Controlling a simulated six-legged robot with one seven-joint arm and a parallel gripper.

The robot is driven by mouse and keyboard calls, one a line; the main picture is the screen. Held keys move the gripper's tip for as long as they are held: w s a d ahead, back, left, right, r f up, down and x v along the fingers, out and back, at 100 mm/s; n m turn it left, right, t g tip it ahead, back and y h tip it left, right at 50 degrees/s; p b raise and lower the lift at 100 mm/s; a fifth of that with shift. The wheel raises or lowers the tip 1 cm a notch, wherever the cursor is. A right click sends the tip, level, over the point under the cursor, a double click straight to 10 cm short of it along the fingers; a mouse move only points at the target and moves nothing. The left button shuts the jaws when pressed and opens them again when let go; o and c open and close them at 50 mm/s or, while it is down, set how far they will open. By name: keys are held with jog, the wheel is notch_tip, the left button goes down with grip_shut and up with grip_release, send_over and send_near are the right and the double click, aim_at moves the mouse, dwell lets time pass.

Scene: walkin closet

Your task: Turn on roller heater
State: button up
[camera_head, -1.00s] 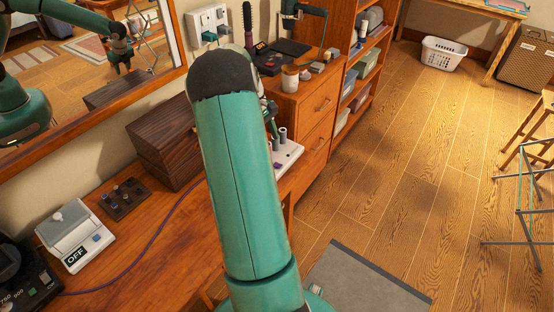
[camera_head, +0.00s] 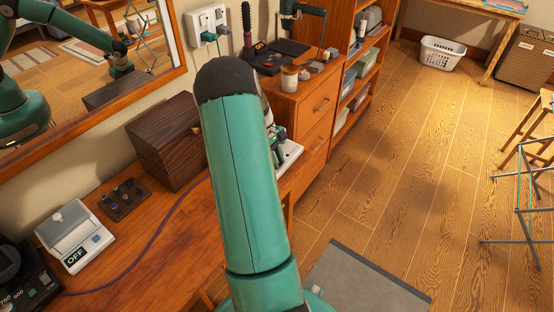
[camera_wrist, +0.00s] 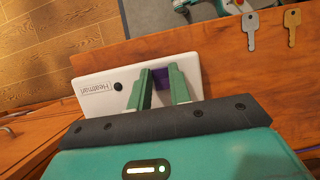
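The roller heater (camera_wrist: 125,66) is a white base with a "Heatman" label and a round black knob in the wrist view. It lies on the wooden counter (camera_wrist: 260,78); its white edge also shows in the head view (camera_head: 291,158), mostly behind my arm and gripper. My gripper (camera_wrist: 159,70) is over the heater with its green fingers apart. A purple patch (camera_wrist: 160,84) shows between the fingers; I cannot tell if they touch it. In the head view my gripper (camera_head: 278,134) is largely hidden by my arm.
Two keys (camera_wrist: 250,30) lie on the counter near the heater. A wooden box (camera_head: 163,140), a white device reading OFF (camera_head: 82,240) and a purple cord (camera_head: 145,250) are also on the counter. A wall outlet (camera_head: 208,24) has plugs in it.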

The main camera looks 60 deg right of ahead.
grip_shut()
jog(key=shift+s+t, duration=0.3)
jog(key=shift+t, duration=1.2)
jog(key=o, duration=0.6)
grip_release()
jog(key=r, duration=0.4)
jog(key=w+r, duration=0.1)
jog(key=r, duration=0.8)
jog(key=shift+w+d+r, duration=0.1)
jog(key=shift+w+r, duration=0.2)
jog(key=shift+w, duration=0.05)
